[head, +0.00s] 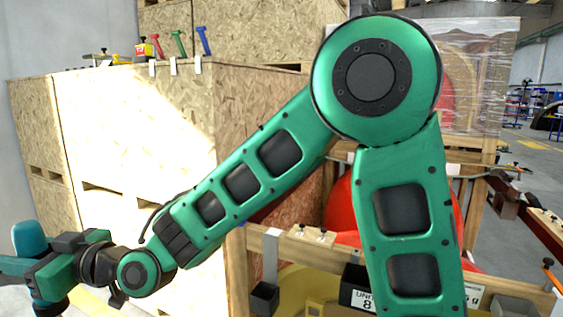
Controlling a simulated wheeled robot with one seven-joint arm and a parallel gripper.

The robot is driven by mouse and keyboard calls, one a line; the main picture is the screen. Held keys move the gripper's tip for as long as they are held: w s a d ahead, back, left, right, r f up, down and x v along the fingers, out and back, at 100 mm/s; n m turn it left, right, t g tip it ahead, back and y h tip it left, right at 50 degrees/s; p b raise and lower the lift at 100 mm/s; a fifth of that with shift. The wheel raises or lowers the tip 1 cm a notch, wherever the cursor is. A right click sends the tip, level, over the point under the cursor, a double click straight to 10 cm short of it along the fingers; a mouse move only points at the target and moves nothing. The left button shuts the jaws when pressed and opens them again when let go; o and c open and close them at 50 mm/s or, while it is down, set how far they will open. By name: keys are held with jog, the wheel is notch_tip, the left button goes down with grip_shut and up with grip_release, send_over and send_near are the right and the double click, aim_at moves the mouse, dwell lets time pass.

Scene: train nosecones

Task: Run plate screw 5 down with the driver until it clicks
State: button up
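My gripper (28,267) is at the far left edge, low in the picture, at the end of my outstretched green arm. It appears shut on an upright tool with a rounded teal top (29,239) and a dark lower part, which I take to be the driver. Small screws (322,231) stand in a wooden beam near the middle, well to the right of my gripper. I cannot tell which is plate screw 5, and the plate is not clearly visible.
Large chipboard crates (130,120) fill the left and back. A wooden frame surrounds a red rounded part (339,207), partly behind my arm. A dark box labelled 8 (358,291) sits low.

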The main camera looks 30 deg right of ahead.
jog(key=w+d+r+m+t+h, duration=0.1)
jog(key=w+d+m+t+h, duration=0.15)
jog(key=w+d, duration=0.65)
jog(key=w+d+m+t+h, duration=0.25)
jog(key=w+d, duration=0.35)
jog(key=d, duration=0.7)
jog(key=w+d+r+m+t+h, duration=0.1)
jog(key=w+d+m+t+h, duration=0.15)
jog(key=w+d, duration=0.65)
jog(key=s+d+r+m+h, duration=0.1)
jog(key=d+m+h, duration=0.4)
jog(key=d, duration=3.3)
jog(key=h, duration=0.5)
jog(key=shift+s+d+t, duration=0.3)
jog(key=shift+d+t, duration=0.05)
jog(key=shift+r+m, duration=0.15)
jog(key=shift+m, duration=0.1)
jog(key=shift+f, duration=4)
